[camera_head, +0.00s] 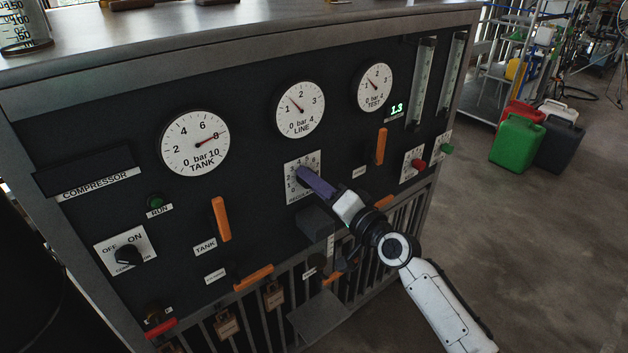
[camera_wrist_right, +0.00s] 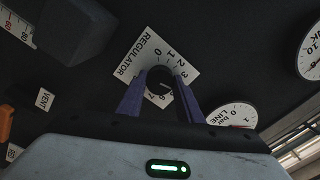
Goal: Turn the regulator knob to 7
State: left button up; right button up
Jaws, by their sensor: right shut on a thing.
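The regulator plate (camera_head: 294,161) is a white square with a ring of numbers, on the dark panel below the LINE gauge (camera_head: 300,109). The plate also shows, turned, in the right wrist view (camera_wrist_right: 140,62). The round black regulator knob (camera_wrist_right: 160,82) sits at its middle, between the two purple fingers of my right gripper (camera_wrist_right: 160,88). In the head view my right gripper (camera_head: 305,176) reaches the plate from the lower right and hides most of the knob. It is shut on the knob. I cannot tell which number the knob points to. My left gripper is not in view.
The TANK gauge (camera_head: 195,144) and the TEST gauge (camera_head: 375,87) flank the LINE gauge. A green display (camera_head: 397,109) reads 1.3. Orange levers (camera_head: 221,219) (camera_head: 381,146) stick out on both sides. A dark box (camera_head: 314,222) juts out just below the plate.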

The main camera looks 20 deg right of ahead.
jog(key=m, duration=0.4)
jog(key=shift+m+p, duration=0.4)
jog(key=m+p, duration=0.1)
jog(key=m, duration=0.8)
jog(key=shift+p, duration=0.4)
jog(key=shift+m, duration=1.9)
jog(key=o, duration=1)
jog(key=shift+o, duration=0.2)
